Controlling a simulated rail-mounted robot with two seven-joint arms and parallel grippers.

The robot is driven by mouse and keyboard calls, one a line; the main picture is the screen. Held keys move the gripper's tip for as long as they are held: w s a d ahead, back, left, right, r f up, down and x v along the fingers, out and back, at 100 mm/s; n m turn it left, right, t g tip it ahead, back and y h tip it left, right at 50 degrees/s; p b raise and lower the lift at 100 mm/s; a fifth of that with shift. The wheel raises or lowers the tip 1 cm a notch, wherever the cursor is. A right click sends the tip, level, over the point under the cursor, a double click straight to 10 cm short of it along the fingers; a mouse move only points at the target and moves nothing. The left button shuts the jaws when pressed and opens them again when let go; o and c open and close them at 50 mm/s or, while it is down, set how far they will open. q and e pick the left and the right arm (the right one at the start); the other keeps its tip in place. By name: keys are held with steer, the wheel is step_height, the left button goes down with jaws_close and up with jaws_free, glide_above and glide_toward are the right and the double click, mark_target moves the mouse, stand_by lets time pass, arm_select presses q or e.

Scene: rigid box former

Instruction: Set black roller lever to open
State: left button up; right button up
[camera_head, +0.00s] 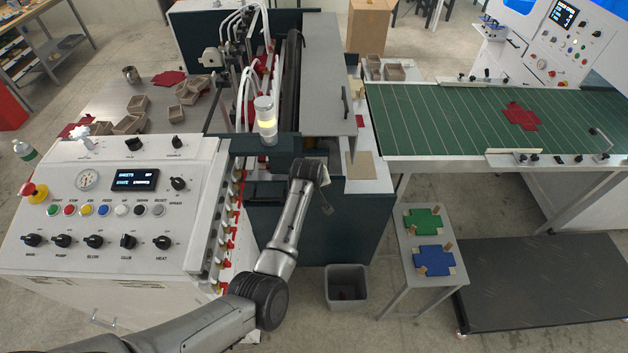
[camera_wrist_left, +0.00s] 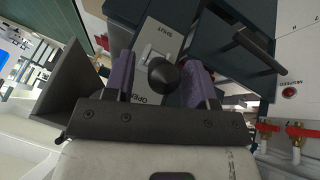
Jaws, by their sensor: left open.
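In the left wrist view, the black round knob of a lever (camera_wrist_left: 163,76) stands in front of a grey plate (camera_wrist_left: 160,38) marked SHUT at its upper end and OPEN at its lower end. The knob appears between the two labels; which setting the lever is at I cannot tell. My left gripper (camera_wrist_left: 161,64) is open, with one purple finger on each side of the knob and a gap on both sides. In the head view my left arm reaches to the machine's near end; its wrist hides the lever and fingers. My right gripper is not in view.
A black bar handle (camera_wrist_left: 258,50) and red valve handles (camera_wrist_left: 297,131) are near the gripper's right in the wrist view.

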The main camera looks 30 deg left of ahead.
arm_select(q)
steer(key=b+v, duration=0.1)
steer(key=v, duration=1.2)
steer(key=shift+r, duration=0.25)
steer(key=shift+s, duration=0.1)
